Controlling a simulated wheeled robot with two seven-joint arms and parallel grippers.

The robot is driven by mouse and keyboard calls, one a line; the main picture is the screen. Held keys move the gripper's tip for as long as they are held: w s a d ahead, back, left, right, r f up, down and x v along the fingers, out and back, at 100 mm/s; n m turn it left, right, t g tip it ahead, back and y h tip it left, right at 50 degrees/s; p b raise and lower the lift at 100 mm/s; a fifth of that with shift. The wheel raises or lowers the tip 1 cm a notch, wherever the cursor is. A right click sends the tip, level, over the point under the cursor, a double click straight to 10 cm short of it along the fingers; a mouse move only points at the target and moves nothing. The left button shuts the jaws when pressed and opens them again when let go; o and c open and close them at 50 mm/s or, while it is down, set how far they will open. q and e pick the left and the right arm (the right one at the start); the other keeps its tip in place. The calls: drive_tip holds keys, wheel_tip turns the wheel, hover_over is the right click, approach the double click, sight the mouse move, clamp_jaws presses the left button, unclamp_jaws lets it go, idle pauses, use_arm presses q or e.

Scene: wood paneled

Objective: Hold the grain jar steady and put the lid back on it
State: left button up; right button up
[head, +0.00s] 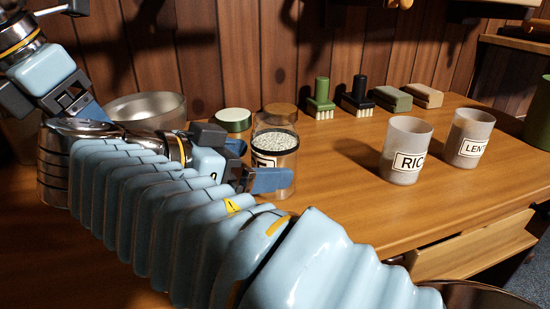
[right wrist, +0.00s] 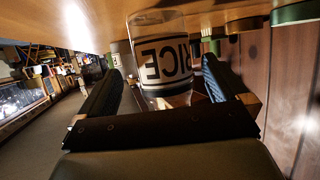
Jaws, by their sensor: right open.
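The clear grain jar (head: 287,180) stands upright on the table, filled with pale grain, its label partly hidden by my right gripper. It also shows in the right wrist view (right wrist: 155,25), with RICE on its label. My right gripper (right wrist: 165,68) is open, with the jar between its fingers; I cannot tell whether they touch it. A brown round lid (head: 281,110) shows at or just behind the jar's top; I cannot tell which.
A metal bowl (head: 148,107) stands at the left. Two frosted jars, RICE (head: 405,140) and LENTILS (head: 470,130), stand at the right. A green brush (head: 322,95), a dark brush (head: 361,92) and two blocks (head: 393,98) line the back. The table between is clear.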

sight(275, 159)
use_arm(q)
drive_tip(key=shift+r+p, duration=0.3)
use_arm(e)
drive_tip(key=x, duration=0.5)
drive_tip(key=shift+w, duration=0.15)
drive_tip(key=c, duration=1.3)
drive_tip(key=shift+r, duration=0.1)
